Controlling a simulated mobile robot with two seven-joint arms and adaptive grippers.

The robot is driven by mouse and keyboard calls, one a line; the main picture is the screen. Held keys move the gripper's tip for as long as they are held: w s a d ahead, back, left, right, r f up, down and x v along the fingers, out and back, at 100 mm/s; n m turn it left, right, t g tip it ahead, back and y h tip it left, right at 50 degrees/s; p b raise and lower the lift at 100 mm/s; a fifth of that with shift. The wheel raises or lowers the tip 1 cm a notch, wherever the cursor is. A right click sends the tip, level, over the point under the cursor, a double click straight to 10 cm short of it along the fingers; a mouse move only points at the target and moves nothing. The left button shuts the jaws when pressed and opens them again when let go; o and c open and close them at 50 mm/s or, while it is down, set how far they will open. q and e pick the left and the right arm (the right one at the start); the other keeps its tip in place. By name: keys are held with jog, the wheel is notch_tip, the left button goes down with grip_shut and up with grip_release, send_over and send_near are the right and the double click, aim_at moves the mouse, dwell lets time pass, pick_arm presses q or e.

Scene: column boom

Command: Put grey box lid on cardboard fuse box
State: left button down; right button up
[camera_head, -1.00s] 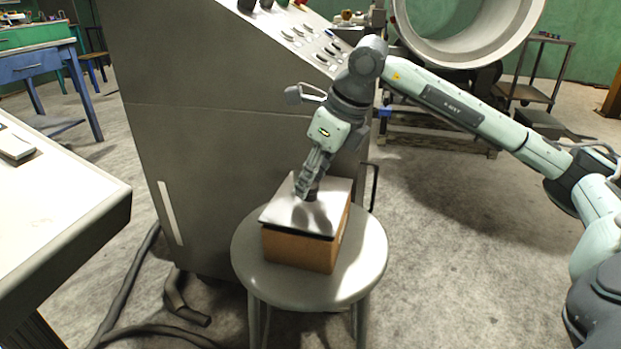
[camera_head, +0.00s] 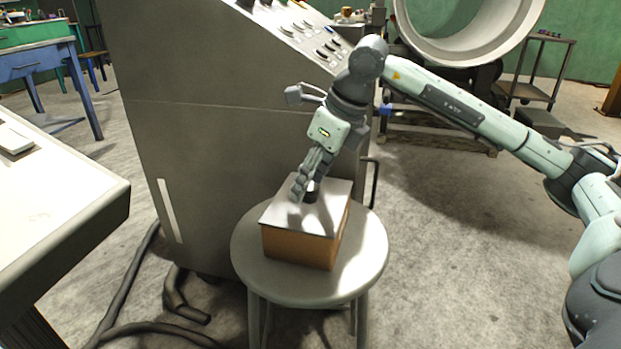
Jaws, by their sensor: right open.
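The cardboard fuse box (camera_head: 296,248) stands on a round grey stool (camera_head: 368,258). The grey box lid (camera_head: 289,218) lies on top of the box and covers its opening. A dark knob (camera_head: 311,192) stands up from the lid's middle. My right gripper (camera_head: 303,191) points down just over the lid, with its fingers apart around or beside the knob; it hides part of the knob and lid. It is open. My left gripper is not in view.
A large grey control console (camera_head: 220,150) stands right behind the stool. A white-topped table (camera_head: 60,205) is at the left. Dark hoses (camera_head: 128,280) lie on the floor at lower left. The floor to the right of the stool is clear.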

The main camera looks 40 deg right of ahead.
jog(key=v, duration=1.2)
dwell(0.5)
